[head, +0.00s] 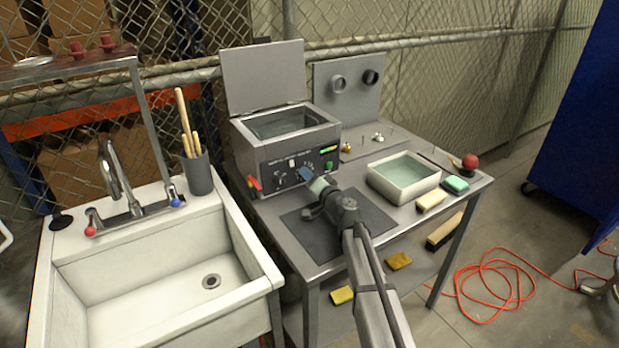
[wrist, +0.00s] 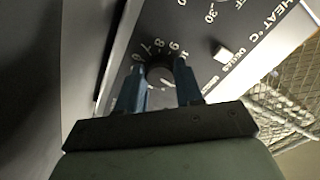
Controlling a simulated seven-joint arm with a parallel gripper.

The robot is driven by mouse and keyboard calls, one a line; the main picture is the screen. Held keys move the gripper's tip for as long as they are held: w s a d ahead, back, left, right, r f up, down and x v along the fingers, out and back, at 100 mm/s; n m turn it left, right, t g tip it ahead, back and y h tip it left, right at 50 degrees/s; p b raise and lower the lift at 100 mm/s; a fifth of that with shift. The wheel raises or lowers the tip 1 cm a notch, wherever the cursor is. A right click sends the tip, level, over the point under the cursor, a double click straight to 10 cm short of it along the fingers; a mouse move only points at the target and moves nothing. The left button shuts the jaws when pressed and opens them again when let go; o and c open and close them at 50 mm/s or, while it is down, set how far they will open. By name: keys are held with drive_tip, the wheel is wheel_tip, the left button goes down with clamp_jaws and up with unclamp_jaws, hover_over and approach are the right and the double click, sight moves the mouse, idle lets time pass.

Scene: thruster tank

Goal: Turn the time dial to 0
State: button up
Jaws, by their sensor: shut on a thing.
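The thruster tank (head: 262,163) is a grey box with its lid raised and a dark control panel (head: 295,168) on its front. My gripper (head: 305,173) is at the panel's middle. In the wrist view my gripper (wrist: 168,85) has its two blue fingers on either side of a dark round dial (wrist: 160,72), shut on it. White numbers such as 6, 7, 8 and 9 ring this dial. The fingers and gripper body hide its lower part, and I cannot tell its pointer setting. Part of the heat dial's scale (wrist: 210,14) shows above it.
A small white switch (wrist: 223,52) sits beside the dial on the panel. A white water tray (head: 403,190) and a sponge (head: 431,201) stand to the right. A dark mat (head: 322,243) lies below my arm. The sink (head: 150,270) is at the left.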

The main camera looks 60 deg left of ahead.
drive_tip(key=o, duration=1)
drive_tip(key=shift+o, duration=0.2)
drive_tip(key=shift+d, duration=0.1)
drive_tip(key=d, duration=1.3)
drive_tip(key=shift+s+d+r, duration=0.1)
drive_tip(key=shift+d, duration=0.2)
